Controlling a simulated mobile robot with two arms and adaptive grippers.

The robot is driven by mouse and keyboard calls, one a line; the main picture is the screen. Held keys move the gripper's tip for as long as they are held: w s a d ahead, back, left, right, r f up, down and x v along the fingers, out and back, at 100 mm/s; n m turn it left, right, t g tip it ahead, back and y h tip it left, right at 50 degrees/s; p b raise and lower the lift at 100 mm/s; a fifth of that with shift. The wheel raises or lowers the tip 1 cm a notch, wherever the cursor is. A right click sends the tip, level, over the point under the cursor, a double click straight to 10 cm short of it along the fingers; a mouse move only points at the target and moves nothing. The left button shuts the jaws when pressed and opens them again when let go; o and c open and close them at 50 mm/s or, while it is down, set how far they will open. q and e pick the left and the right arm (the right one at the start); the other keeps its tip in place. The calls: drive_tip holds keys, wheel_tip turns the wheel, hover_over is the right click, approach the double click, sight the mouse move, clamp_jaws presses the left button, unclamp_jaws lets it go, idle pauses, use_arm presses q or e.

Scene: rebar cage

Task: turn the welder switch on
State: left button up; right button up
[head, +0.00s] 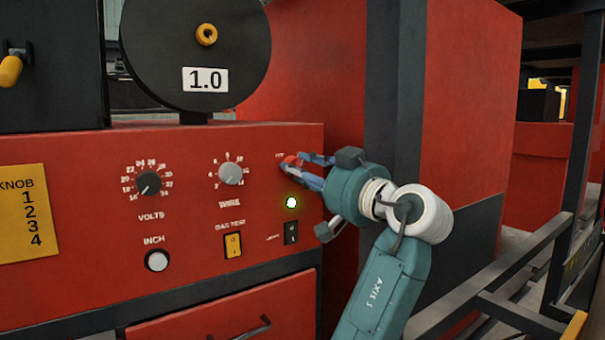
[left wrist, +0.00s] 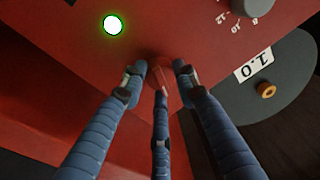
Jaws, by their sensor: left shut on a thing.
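The welder's red front panel (head: 100,200) faces me in the head view. The welder switch, a small red knob (head: 290,159), is at the panel's upper right, under a small white label too small to read. My left gripper (head: 304,167) is at the panel, its blue fingers shut on this knob and hiding part of it. In the left wrist view, the three fingers of my gripper (left wrist: 160,78) close around the red knob (left wrist: 164,72). A round green lamp (head: 291,202) below the knob is lit; it also glows in the left wrist view (left wrist: 113,25). My right gripper is not in view.
The VOLTS dial (head: 149,184) and WIRE dial (head: 230,173) are left of the gripper. The gas test switch (head: 233,245), a black rocker switch (head: 291,232) and the INCH button (head: 157,261) are lower. A wire spool (head: 155,40) stands above. Dark metal rails (head: 500,265) run at right.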

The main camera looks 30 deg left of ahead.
use_arm(q)
drive_tip(key=shift+r+m+t, duration=0.2)
drive_tip(key=shift+m, duration=1.05)
drive_tip(key=shift+r+m+t, duration=0.15)
drive_tip(key=shift+m+t, duration=0.05)
drive_tip(key=shift+m, duration=1.05)
drive_tip(key=o, duration=1.1)
drive_tip(key=shift+f, duration=0.15)
drive_tip(key=shift+d+f, duration=0.1)
drive_tip(key=v, duration=1.2)
